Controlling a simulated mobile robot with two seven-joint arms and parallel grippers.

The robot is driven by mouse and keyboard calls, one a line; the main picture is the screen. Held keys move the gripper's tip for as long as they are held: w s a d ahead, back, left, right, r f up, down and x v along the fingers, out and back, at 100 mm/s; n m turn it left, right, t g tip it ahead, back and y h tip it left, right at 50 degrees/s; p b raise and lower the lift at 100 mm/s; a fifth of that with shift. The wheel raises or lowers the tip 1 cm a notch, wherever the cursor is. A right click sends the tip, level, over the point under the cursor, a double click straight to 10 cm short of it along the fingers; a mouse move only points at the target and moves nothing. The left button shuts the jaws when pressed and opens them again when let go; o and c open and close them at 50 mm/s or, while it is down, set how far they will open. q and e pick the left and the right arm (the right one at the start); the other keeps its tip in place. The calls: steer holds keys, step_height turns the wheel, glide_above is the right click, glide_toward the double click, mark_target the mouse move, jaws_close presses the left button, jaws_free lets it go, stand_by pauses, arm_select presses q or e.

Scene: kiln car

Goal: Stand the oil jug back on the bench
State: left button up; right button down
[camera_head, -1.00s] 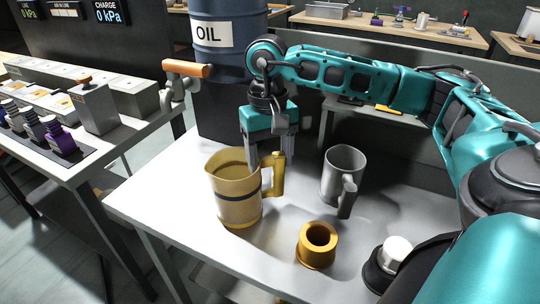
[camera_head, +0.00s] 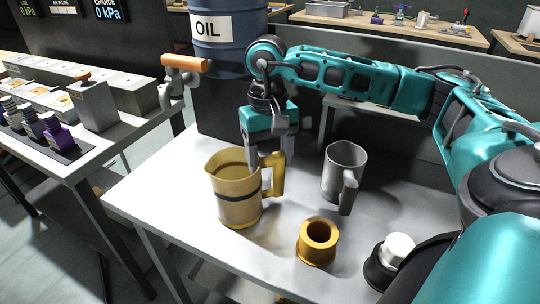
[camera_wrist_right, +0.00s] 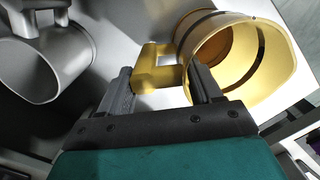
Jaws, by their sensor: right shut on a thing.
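The yellow oil jug (camera_head: 234,206) with a dark band is upright on the pale bench (camera_head: 170,212), left of the middle in the head view. Its base looks level with the bench top; a small gap cannot be ruled out. My right gripper (camera_head: 266,163) comes from above and is shut on the jug's handle (camera_head: 277,178). In the right wrist view the handle (camera_wrist_right: 158,68) is between the two fingers (camera_wrist_right: 163,88), and the jug's open mouth (camera_wrist_right: 240,60) is on the right. My left gripper is not in view.
A grey jug (camera_head: 341,165) stands right of the oil jug. An orange-yellow collar (camera_head: 318,243) sits in front. A dark oil drum (camera_head: 228,55) and an orange-handled tap (camera_head: 185,63) are behind. The bench front left of the collar is clear.

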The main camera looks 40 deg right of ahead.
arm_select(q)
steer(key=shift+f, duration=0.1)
arm_select(e)
steer(key=shift+c, duration=0.6)
jaws_free()
steer(key=shift+r, duration=0.15)
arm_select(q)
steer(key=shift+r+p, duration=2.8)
arm_select(e)
steer(key=shift+w+d+r, duration=0.1)
steer(key=shift+w+r, duration=0.05)
steer(key=shift+r, duration=1.8)
steer(key=shift+w+d+r, duration=0.1)
steer(key=shift+w+r, duration=0.05)
steer(key=shift+r, duration=1.8)
arm_select(q)
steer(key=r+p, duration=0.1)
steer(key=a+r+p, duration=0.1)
steer(key=p, duration=0.1)
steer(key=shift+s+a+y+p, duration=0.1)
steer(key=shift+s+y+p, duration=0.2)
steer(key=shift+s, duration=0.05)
arm_select(e)
step_height(320, 180, up, 13)
steer(key=w, duration=0.1)
steer(key=shift+d, duration=0.15)
